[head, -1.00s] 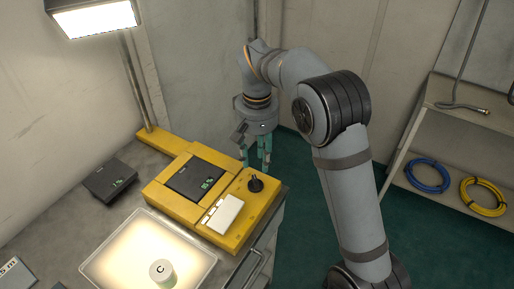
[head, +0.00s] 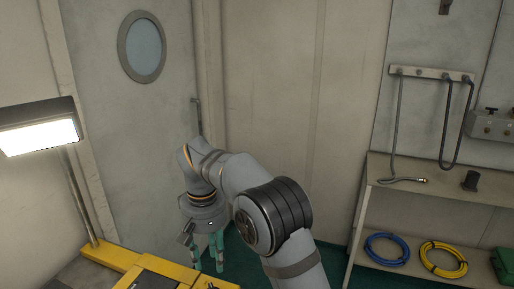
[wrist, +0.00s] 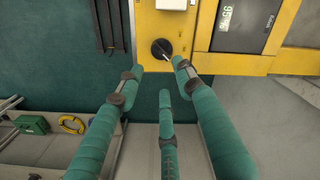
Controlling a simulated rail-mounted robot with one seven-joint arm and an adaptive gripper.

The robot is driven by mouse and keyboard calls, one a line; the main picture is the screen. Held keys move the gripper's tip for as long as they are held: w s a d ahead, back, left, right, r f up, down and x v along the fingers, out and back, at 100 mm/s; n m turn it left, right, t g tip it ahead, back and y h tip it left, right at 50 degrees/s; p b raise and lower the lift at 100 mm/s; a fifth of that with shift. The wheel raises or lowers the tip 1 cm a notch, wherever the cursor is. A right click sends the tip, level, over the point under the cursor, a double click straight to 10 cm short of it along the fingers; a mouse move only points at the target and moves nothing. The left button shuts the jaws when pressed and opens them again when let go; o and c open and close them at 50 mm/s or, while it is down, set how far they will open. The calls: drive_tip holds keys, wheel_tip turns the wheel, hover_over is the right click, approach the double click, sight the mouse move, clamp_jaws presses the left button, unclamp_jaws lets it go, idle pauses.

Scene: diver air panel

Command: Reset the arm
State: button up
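My gripper (head: 207,260) hangs at the end of my arm, fingers down, at the right edge of the yellow panel (head: 110,256) in the head view. In the wrist view my gripper (wrist: 160,80) shows its teal fingers spread apart with nothing between them. It is open and empty. A black knob (wrist: 161,48) on the yellow panel lies just beyond the fingertips in the wrist view. I cannot see the fingers touching it. A dark device with a lit display (wrist: 226,18) sits in the panel.
A lamp (head: 38,130) stands at the left. A shelf (head: 440,202) at the right holds a blue hose (head: 386,249) and a yellow hose (head: 443,260). Grey hoses hang from a wall rack (head: 432,74). A door with a round window (head: 146,47) is behind. Green floor lies between bench and shelf.

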sight(214, 288)
wheel_tip(214, 288, down, 11)
drive_tip(key=shift+r, duration=0.1)
drive_tip(key=shift+n, duration=0.3)
